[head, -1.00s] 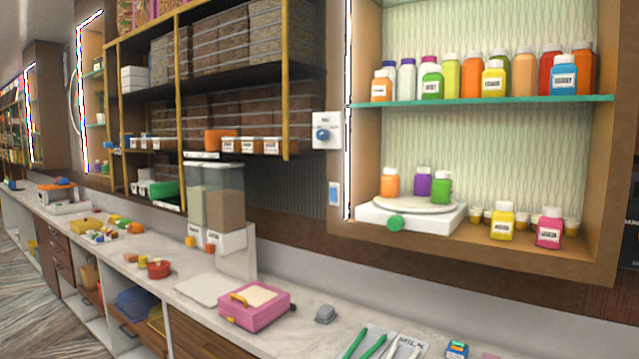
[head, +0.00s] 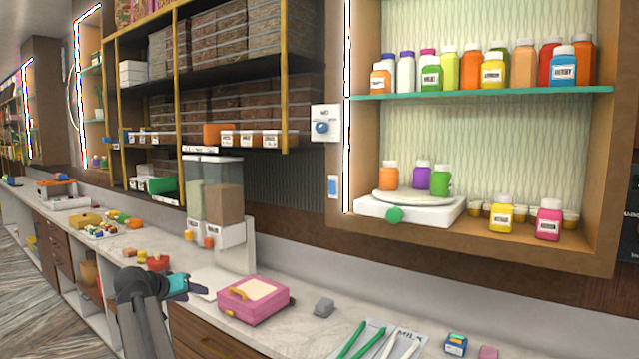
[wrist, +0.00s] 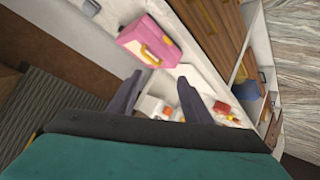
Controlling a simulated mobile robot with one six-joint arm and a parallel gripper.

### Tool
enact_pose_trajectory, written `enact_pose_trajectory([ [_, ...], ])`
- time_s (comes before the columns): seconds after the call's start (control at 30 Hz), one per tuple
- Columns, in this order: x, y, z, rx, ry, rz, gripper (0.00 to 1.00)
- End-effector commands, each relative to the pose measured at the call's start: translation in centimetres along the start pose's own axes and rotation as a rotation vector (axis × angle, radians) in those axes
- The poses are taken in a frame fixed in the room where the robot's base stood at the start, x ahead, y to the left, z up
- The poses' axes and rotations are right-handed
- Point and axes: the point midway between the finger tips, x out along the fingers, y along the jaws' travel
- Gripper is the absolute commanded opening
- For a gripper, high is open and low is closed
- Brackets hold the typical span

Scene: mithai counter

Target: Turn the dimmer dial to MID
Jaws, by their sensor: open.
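The dimmer dial (head: 322,127) is a blue knob on a white wall plate (head: 326,112), mounted between the dark shelving and the lit niche. Small lettering sits above the knob, too small to read surely. My gripper (head: 200,289) is at the lower left in the head view, over the counter's front edge, well below and left of the dial. In the wrist view my gripper (wrist: 157,98) has two dark fingers spread apart with nothing held between them. The dial does not show in the wrist view.
A pink box (head: 253,301) with a yellow handle sits on the counter right of my gripper; it also shows in the wrist view (wrist: 150,42). Grain dispensers (head: 222,200) stand behind. Wall space around the plate is clear.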

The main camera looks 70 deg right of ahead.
Motion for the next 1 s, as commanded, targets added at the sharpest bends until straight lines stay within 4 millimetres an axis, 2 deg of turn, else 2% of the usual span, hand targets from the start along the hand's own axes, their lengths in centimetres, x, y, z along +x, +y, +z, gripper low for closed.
enact_pose_trajectory([
  [0.03,-0.4,1.9,-2.1,0.029,0.024,0.021,0.45],
  [0.2,-2.2,8.6,-7.9,0.120,0.101,0.094,0.45],
  [0.37,-4.6,15.2,-12.8,0.204,0.175,0.165,0.45],
  [0.5,-7.3,21.3,-16.6,0.276,0.239,0.229,0.45],
  [0.67,-10.9,28.5,-20.4,0.358,0.314,0.305,0.45],
  [0.8,-14.6,34.7,-23.1,0.426,0.380,0.372,0.45],
  [0.9,-17.2,38.5,-24.5,0.468,0.422,0.414,0.45],
  [1.0,-19.3,41.4,-25.4,0.499,0.454,0.446,0.45],
])
